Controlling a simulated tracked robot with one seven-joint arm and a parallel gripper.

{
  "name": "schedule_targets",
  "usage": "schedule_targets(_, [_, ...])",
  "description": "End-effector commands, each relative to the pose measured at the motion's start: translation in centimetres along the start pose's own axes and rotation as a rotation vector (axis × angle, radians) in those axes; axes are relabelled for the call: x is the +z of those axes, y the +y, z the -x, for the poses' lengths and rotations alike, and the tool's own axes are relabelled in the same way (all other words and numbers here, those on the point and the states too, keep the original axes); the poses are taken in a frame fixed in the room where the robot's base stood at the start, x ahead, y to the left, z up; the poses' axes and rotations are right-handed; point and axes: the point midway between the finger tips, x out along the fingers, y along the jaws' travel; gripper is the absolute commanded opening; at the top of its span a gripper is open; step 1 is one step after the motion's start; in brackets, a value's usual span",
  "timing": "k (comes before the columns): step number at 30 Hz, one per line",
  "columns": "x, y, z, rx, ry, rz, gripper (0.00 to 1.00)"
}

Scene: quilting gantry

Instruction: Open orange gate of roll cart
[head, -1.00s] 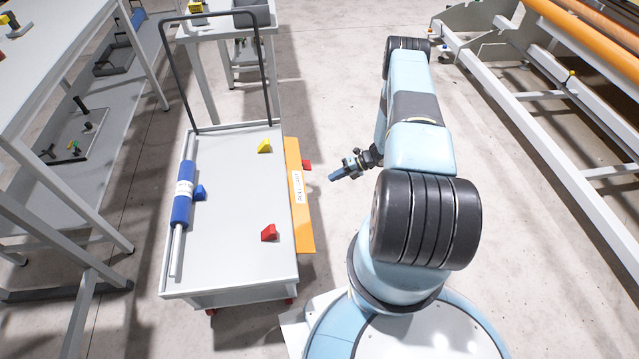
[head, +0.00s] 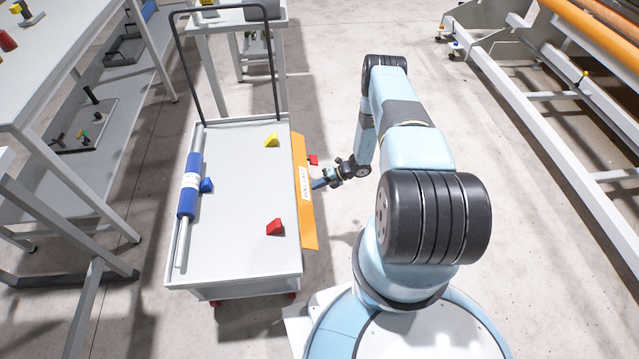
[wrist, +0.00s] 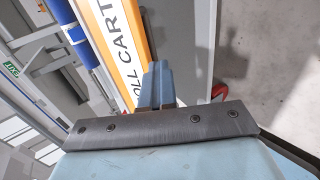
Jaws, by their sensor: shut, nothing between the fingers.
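The roll cart (head: 235,235) is a grey flat-decked cart with a black push handle. Its orange gate (head: 307,225) runs along the right side and carries a white label. In the wrist view the gate (wrist: 118,22) shows the letters "OLL CART". A small red piece (head: 313,160) sits at the gate's outer side, and a red part (wrist: 220,92) shows right of the fingers in the wrist view. My gripper (head: 316,184) is shut and empty, its tips at the gate's outer face near the label. Its blue fingers (wrist: 157,85) overlap the gate's edge in the wrist view; contact cannot be told.
On the deck lie a blue roll (head: 188,195) on a rod, a yellow wedge (head: 272,140), a blue wedge (head: 207,185) and a red wedge (head: 275,227). A grey table (head: 75,60) stands left; the gantry frame (head: 560,100) stands right.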

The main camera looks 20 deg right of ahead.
Motion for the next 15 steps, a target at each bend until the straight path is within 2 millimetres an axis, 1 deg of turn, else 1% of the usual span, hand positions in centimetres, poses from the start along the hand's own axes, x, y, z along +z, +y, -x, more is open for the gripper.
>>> schedule_targets(1, [0.09, 1.32, -0.99, 0.028, 0.005, 0.006, 0.00])
schedule_targets(10, [0.04, 1.51, -1.17, 0.029, 0.009, 0.008, 0.00])
schedule_targets(15, [0.00, 0.98, -1.85, 0.031, 0.009, 0.007, 0.00])
